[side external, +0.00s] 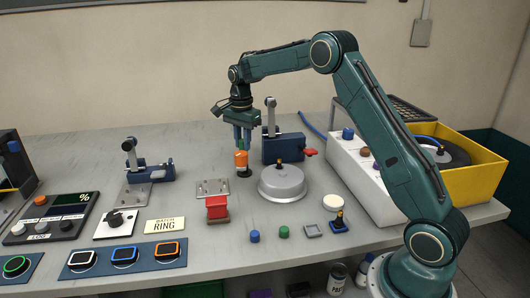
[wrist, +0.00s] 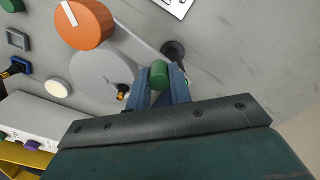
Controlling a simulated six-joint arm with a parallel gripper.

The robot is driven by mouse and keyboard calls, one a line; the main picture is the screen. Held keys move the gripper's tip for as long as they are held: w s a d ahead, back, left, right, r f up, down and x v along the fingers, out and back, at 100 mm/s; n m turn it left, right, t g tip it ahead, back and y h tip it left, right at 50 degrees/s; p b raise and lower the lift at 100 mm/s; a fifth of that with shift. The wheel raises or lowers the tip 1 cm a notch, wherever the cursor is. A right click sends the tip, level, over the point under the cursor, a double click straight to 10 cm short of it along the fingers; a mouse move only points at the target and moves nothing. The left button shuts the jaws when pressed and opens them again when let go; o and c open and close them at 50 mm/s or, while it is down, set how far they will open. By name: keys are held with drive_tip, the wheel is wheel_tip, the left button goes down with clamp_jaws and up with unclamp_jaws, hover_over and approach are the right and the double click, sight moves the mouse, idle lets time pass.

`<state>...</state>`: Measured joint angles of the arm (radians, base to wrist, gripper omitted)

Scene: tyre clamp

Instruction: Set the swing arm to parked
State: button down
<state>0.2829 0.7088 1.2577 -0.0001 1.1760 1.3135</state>
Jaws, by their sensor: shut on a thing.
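My gripper (side external: 242,138) points down over the back middle of the bench. In the wrist view its two blue fingers (wrist: 160,84) are shut on a green cylindrical grip (wrist: 159,73). An orange round knob (wrist: 84,25) with a white line shows beside it, and a thin grey bar runs from near the knob toward the grip. In the side view the orange part (side external: 241,159) stands right below my fingers, above a dark round base (side external: 244,173). I cannot tell exactly how the bar joins the grip, since my fingers hide it.
A red block (side external: 217,208) is in front, and another lever clamp (side external: 150,172) is to the left. A white box (side external: 350,160) stands at the right.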

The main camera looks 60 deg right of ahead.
sight(242, 140)
drive_tip(key=c, duration=1.3)
unclamp_jaws()
drive_tip(key=shift+o, duration=0.2)
drive_tip(key=shift+r, duration=0.1)
wheel_tip(242, 140, up, 14)
